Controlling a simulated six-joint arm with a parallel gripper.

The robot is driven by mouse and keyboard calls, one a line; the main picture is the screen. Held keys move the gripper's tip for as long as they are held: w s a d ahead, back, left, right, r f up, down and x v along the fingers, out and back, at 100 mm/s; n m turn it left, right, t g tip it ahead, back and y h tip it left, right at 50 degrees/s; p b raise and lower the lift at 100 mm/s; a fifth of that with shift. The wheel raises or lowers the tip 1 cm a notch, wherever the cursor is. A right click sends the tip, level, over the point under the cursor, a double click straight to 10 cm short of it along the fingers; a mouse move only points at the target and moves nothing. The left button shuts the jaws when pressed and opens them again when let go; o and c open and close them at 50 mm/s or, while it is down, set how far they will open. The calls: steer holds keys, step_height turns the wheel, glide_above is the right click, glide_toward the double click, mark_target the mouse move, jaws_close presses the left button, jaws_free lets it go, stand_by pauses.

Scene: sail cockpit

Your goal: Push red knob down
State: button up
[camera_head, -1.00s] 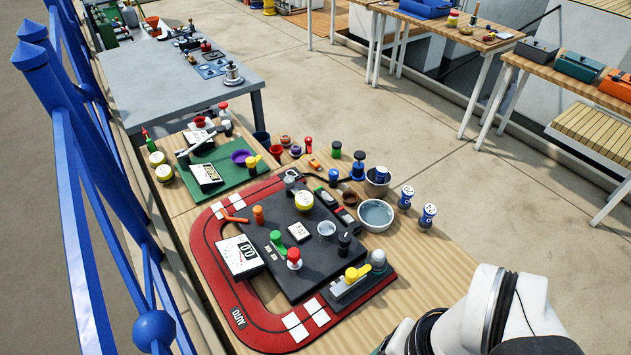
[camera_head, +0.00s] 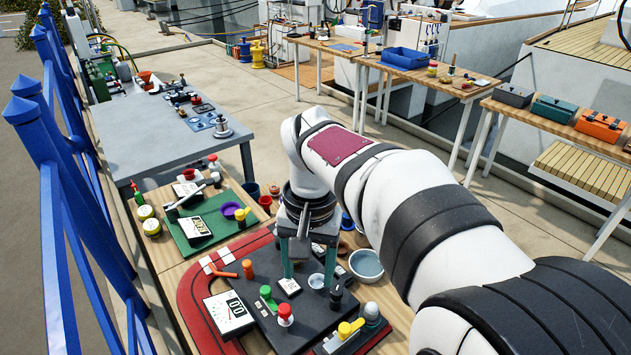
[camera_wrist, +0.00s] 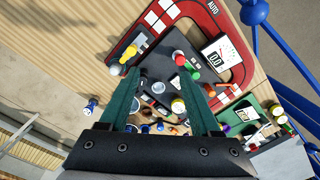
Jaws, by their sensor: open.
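The red knob (camera_head: 285,312) is a red cap on a white base, standing upright on the black panel (camera_head: 262,333). In the wrist view the red knob (camera_wrist: 179,57) shows ahead of the fingertips, a little right of the middle. My gripper (camera_head: 308,272) points down above the back part of the panel, behind and right of the knob, apart from it. Its green fingers are spread with nothing between them; in the wrist view the gripper (camera_wrist: 163,74) spans the panel.
A green knob (camera_head: 267,294) stands close beside the red knob. A meter (camera_head: 229,313) lies to its left and a yellow-handled switch (camera_head: 350,328) to its right. A glass bowl (camera_head: 366,263) sits right of my gripper. A blue fence (camera_head: 62,200) runs along the left.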

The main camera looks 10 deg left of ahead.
steer(key=n, duration=0.1)
glide_above(284, 308)
steer(key=f, duration=0.2)
step_height(284, 308, down, 16)
steer(key=shift+r, duration=0.25)
jaws_close()
stand_by(0.9)
